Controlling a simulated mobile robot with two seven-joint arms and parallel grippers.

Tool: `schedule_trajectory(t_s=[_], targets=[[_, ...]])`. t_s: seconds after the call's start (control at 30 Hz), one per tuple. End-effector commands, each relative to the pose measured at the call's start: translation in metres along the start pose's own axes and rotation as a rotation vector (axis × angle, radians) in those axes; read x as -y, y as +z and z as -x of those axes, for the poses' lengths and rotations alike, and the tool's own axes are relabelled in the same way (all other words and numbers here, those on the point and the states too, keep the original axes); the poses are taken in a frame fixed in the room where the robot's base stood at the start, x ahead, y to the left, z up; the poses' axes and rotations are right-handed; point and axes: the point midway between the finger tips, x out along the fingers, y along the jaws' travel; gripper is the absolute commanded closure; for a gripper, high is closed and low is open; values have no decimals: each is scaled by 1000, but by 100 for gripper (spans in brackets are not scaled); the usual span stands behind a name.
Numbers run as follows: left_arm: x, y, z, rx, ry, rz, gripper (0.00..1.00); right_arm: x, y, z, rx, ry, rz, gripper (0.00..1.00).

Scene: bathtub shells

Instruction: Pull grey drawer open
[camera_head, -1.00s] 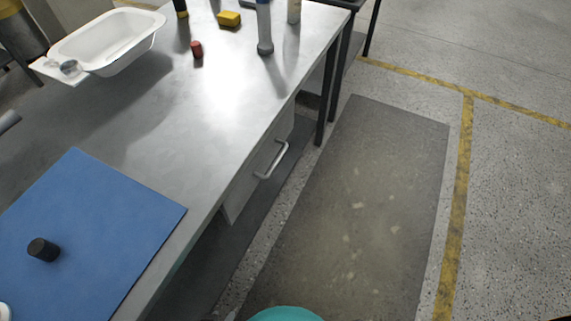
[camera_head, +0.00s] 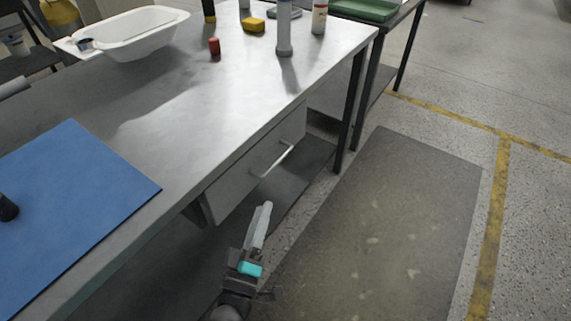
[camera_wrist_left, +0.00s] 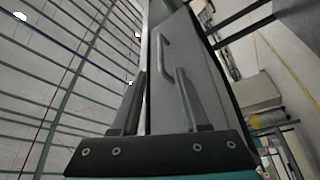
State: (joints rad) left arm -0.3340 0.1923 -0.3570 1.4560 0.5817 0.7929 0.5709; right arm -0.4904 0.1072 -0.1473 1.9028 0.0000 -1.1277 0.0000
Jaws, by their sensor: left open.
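The grey drawer (camera_head: 250,175) hangs under the near edge of the metal table and looks closed. Its pale bar handle (camera_head: 274,161) is on the front face. My left gripper (camera_head: 264,210) is below and in front of the drawer, apart from the handle, with its fingers pointing up. In the left wrist view my left gripper (camera_wrist_left: 160,82) is open and empty, with the drawer front (camera_wrist_left: 190,60) beyond it. The handle (camera_wrist_left: 164,55) shows there past the fingertips, roughly between the two fingers. My right gripper is not in view.
The metal table (camera_head: 170,130) carries a blue mat (camera_head: 75,200), a white tub (camera_head: 140,35), a red cylinder (camera_head: 215,48), a yellow block (camera_head: 253,25) and several bottles. A second table (camera_head: 385,40) stands behind. The floor mat (camera_head: 390,230) to the right is clear.

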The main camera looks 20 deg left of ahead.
Motion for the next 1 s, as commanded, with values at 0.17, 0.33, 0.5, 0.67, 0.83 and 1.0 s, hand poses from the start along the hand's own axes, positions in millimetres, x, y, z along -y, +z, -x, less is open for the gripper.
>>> schedule_trajectory(t_s=[0.17, 0.33, 0.5, 0.67, 0.83, 1.0], targets=[[0, 0, -32, -3, 4, -2, 55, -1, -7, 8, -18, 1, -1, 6], [0, 1, -69, -2, 3, -3, 55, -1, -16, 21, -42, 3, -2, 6], [1, 2, -105, 0, 2, -3, 55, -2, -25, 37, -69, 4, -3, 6], [2, 1, -128, 1, -1, -3, 55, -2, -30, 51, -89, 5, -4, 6], [1, 1, -141, 2, -1, -5, 55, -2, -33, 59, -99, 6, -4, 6], [1, 1, -145, 3, -2, -5, 55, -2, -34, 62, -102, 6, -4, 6]])
